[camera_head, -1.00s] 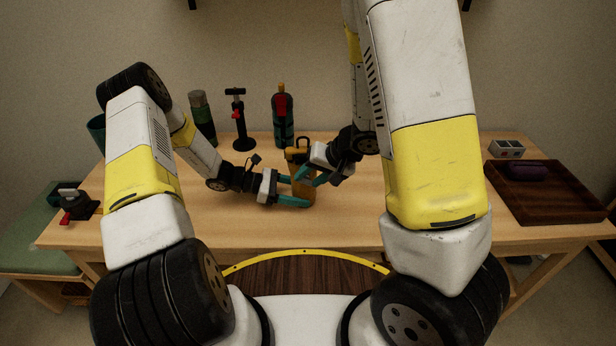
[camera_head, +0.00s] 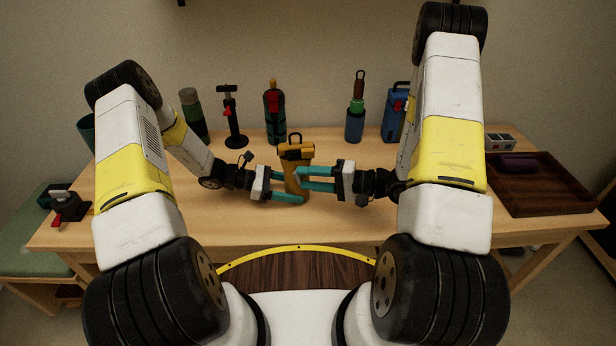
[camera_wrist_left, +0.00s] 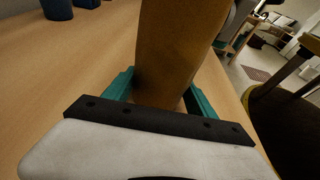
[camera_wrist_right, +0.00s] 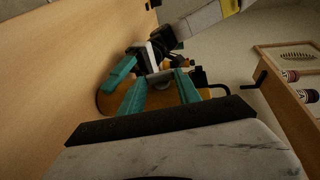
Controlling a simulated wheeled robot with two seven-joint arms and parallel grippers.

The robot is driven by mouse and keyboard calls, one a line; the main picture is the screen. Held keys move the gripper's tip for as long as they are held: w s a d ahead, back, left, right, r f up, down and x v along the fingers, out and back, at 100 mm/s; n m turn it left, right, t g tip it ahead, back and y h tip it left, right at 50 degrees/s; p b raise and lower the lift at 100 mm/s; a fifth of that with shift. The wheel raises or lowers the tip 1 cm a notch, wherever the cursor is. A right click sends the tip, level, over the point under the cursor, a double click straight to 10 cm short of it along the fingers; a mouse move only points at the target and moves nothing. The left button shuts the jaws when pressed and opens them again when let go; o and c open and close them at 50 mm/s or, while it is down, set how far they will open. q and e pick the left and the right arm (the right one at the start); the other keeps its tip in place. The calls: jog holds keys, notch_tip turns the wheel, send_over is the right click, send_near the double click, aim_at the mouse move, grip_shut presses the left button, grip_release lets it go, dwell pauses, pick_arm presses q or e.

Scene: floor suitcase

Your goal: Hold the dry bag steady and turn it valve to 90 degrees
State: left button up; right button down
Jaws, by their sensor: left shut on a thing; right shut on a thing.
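The dry bag (camera_head: 296,152) is an orange-yellow upright bag with a rolled top and a dark loop, standing on the table. My left gripper (camera_head: 294,188) is shut around its lower body from the left; in the left wrist view the bag (camera_wrist_left: 175,45) fills the space between the teal fingers. My right gripper (camera_head: 300,178) comes in level from the right, its fingers at the bag's side. In the right wrist view its fingers close on a small grey part on the bag, which looks like the valve (camera_wrist_right: 160,79). The valve's angle cannot be read.
A red-and-green bottle (camera_head: 275,112), a black pump (camera_head: 232,120), a blue bottle (camera_head: 355,122) and a blue container (camera_head: 394,125) stand along the back. A dark wooden tray (camera_head: 540,198) lies at the right. The table front is mostly clear.

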jog(key=shift+d+f+m+t+y, duration=0.1)
jog(key=shift+f+m+t+y, duration=0.25)
jog(key=shift+y, duration=0.25)
jog(key=c, duration=0.8)
grip_release()
jog(key=shift+c, duration=0.2)
jog(key=v, duration=1.2)
jog(key=shift+f, duration=0.15)
jog(key=shift+w, duration=0.1)
